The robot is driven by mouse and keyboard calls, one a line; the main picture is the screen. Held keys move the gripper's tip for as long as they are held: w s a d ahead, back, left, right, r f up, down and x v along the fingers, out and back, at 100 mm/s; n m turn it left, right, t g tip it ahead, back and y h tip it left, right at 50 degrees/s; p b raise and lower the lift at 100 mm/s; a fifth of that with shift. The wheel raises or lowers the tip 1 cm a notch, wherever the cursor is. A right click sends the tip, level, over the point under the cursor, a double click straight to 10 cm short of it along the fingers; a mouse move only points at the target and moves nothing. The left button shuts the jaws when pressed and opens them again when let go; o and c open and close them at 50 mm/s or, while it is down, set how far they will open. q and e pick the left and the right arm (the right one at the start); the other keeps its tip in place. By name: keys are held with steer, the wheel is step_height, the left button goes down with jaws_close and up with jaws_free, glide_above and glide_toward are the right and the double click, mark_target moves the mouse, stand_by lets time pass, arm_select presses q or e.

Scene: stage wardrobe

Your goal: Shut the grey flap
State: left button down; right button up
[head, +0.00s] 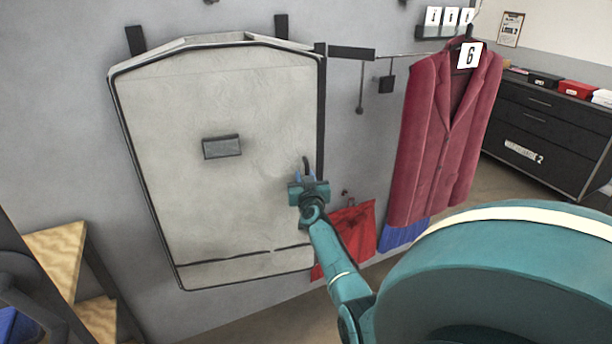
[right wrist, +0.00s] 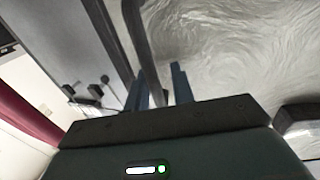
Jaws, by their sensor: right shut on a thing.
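The grey flap (head: 200,195) is a large pale panel with a dark edge on the grey wall, left of centre in the head view. A small dark grey block (head: 221,147) sits on its face. My right gripper (head: 306,178) is at the flap's right side, shut on a dark curved bar handle (head: 306,163). In the right wrist view the bar (right wrist: 143,50) runs down between the blue fingers, beside the flap's swirled pale surface (right wrist: 230,45). How far the flap stands open is hard to tell. My left gripper is not in view.
A maroon jacket (head: 440,135) with a number 6 tag hangs to the right. A red cloth (head: 350,232) hangs low beside the flap. A black drawer unit (head: 540,125) stands at the far right, wooden steps (head: 58,250) at the lower left.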

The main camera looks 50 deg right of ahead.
steer(key=shift+s+a+f, duration=0.15)
steer(key=shift+s+a, duration=0.45)
steer(key=shift+a, duration=0.15)
steer(key=shift+s+a+f, duration=0.15)
steer(key=shift+s+a, duration=0.4)
steer(key=shift+a, duration=0.15)
steer(key=shift+s, duration=0.1)
